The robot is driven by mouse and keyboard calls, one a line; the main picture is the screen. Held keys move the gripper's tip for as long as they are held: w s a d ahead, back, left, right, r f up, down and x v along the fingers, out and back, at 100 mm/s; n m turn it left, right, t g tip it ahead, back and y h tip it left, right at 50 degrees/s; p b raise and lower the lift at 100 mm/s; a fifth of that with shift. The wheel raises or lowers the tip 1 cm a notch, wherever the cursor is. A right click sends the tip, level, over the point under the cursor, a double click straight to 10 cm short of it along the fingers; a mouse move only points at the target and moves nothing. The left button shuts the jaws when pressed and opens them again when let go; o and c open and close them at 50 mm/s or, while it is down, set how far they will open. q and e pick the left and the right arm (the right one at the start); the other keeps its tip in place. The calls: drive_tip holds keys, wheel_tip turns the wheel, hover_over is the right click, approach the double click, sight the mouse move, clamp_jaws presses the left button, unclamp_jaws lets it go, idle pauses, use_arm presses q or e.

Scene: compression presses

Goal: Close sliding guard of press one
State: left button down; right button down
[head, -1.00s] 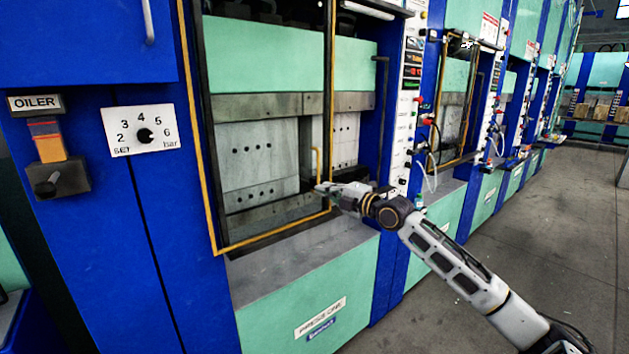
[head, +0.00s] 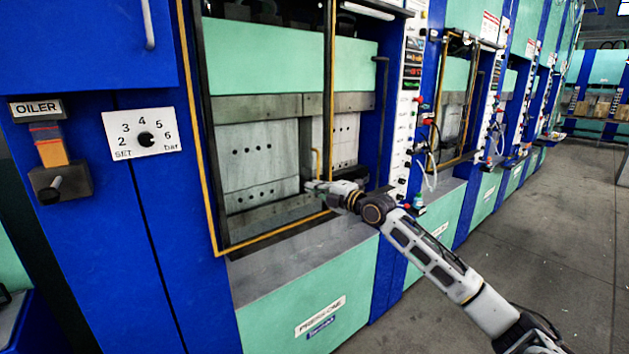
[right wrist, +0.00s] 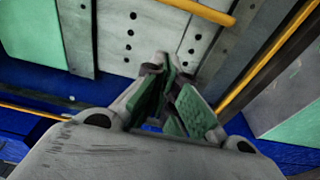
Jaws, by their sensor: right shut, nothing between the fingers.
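Press one (head: 288,310) stands in front of me, marked by a label on its green lower panel. Its sliding guard has a yellow frame (head: 207,180) around the left part of the press opening, with a dark and yellow upright at its right side. A short yellow handle (head: 316,163) stands near that upright. My right gripper (head: 310,186) is shut and empty, just below the handle; contact cannot be told. In the right wrist view its green-padded fingers (right wrist: 168,75) point toward the pale perforated plate, below a yellow bar (right wrist: 195,10). My left gripper is not in view.
A control panel (head: 405,130) with buttons and hoses is right of the opening. The grey ledge (head: 290,258) lies below it. An oiler (head: 60,170) and a dial (head: 143,132) are on the left blue cabinet. More presses recede right beside clear floor (head: 530,240).

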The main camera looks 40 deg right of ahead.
sight(293, 178)
drive_tip(key=shift+w+a+r+p, duration=0.15)
drive_tip(key=shift+w+p, duration=0.2)
drive_tip(key=shift+w, duration=0.55)
drive_tip(key=shift+w+a+f+p, duration=0.1)
drive_tip(key=shift+w+a+p, duration=0.15)
drive_tip(key=shift+w, duration=0.65)
drive_tip(key=shift+w+a+r+p, duration=0.1)
drive_tip(key=shift+w+p, duration=0.3)
drive_tip(key=shift+w, duration=0.5)
drive_tip(key=shift+s+d+p, duration=0.15)
drive_tip(key=shift+s+d, duration=0.05)
drive_tip(key=shift+d, duration=0.8)
drive_tip(key=shift+s+d+p, duration=0.15)
drive_tip(key=shift+d, duration=0.8)
drive_tip(key=shift+d, duration=0.15)
